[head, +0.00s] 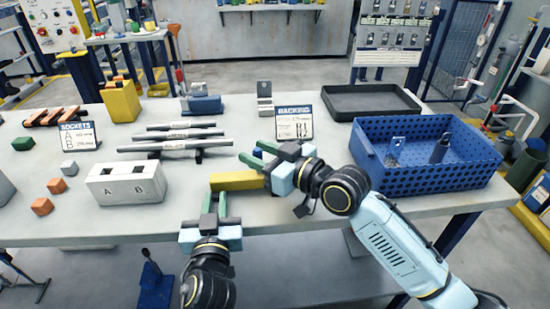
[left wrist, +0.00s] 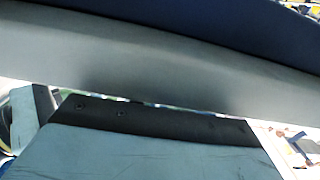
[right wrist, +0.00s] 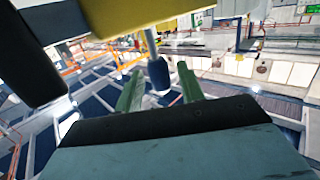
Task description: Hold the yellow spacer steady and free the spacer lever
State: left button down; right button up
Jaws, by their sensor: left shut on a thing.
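The yellow spacer (head: 237,181) is a long bar near the table's front edge in the head view. My left gripper (head: 214,198) is at its front, left part, shut on it; the fingers point away from me. In the right wrist view the spacer (right wrist: 150,15) crosses the top. The spacer lever (right wrist: 158,74), a thin grey rod with a dark blue knob, sticks out from it. My right gripper (right wrist: 159,88) is open, its green fingers on either side of the knob. In the head view it (head: 259,155) is at the spacer's right end. The left wrist view shows no fingers.
A blue perforated crate (head: 430,185) holding metal parts stands right of my right arm, with a black tray (head: 370,101) behind. The racking sign (head: 293,122) stands behind the right gripper. Left are a white A/B block (head: 126,184) and grey bars (head: 170,145).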

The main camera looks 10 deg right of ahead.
jog(key=v, duration=1.1)
jog(key=shift+s+d, duration=0.2)
pick_arm(q)
jog(key=c, duration=1.3)
grip_release()
jog(key=shift+o, duration=0.2)
